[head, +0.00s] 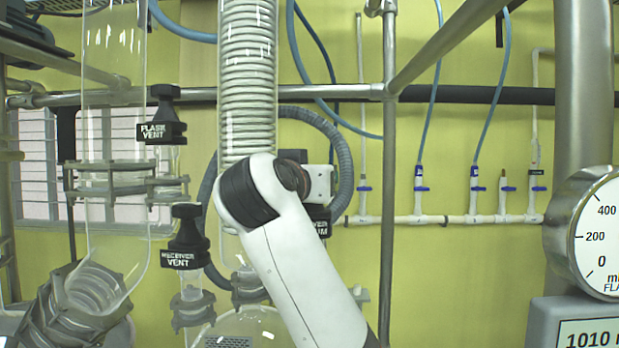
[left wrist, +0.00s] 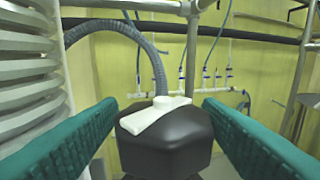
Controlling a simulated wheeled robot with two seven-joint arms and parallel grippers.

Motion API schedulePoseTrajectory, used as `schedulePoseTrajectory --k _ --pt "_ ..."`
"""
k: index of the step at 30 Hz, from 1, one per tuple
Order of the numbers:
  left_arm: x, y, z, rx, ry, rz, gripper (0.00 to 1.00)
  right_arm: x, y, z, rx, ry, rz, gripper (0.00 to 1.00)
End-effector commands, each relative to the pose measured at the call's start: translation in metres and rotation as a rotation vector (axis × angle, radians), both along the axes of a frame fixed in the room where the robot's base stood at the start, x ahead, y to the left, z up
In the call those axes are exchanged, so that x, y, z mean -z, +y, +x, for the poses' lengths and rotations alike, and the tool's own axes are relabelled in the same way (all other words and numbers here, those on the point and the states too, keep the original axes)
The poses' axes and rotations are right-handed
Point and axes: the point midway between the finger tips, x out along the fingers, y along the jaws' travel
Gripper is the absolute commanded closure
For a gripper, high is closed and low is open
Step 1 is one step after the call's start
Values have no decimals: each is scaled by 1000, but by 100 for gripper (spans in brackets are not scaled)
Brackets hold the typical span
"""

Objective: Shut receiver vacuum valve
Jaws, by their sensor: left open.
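The receiver vacuum valve (head: 319,222) is mostly hidden behind my left arm in the head view. Only part of its black label shows, reading "VER" and "UM". In the left wrist view its black body (left wrist: 165,145) stands upright, with a white bar-shaped handle (left wrist: 150,120) across the top, lying at a slant. My left gripper (left wrist: 160,105) is open, with one teal finger on each side of the valve top. Gaps show between the fingertips and the handle. The gripper fingers are hidden in the head view. My right gripper is in neither view.
The black receiver vent (head: 186,240) and flask vent (head: 162,118) valves stand to the left. A coiled glass condenser (head: 248,75) rises close by. A steel post (head: 388,190) and a pressure gauge (head: 594,234) are to the right. A grey hose (left wrist: 145,57) loops behind the valve.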

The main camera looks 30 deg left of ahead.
Motion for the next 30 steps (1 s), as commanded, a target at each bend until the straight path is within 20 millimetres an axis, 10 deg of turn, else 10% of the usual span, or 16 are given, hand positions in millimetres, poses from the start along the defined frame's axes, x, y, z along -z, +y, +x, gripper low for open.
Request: schedulePoseTrajectory --k 13,23,30 --pt "-2 -1 2 -511 2 4 40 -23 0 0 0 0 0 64" --pt "0 0 0 -594 0 0 40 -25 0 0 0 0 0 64" --pt "0 0 0 -593 -1 -1 74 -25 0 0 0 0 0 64"
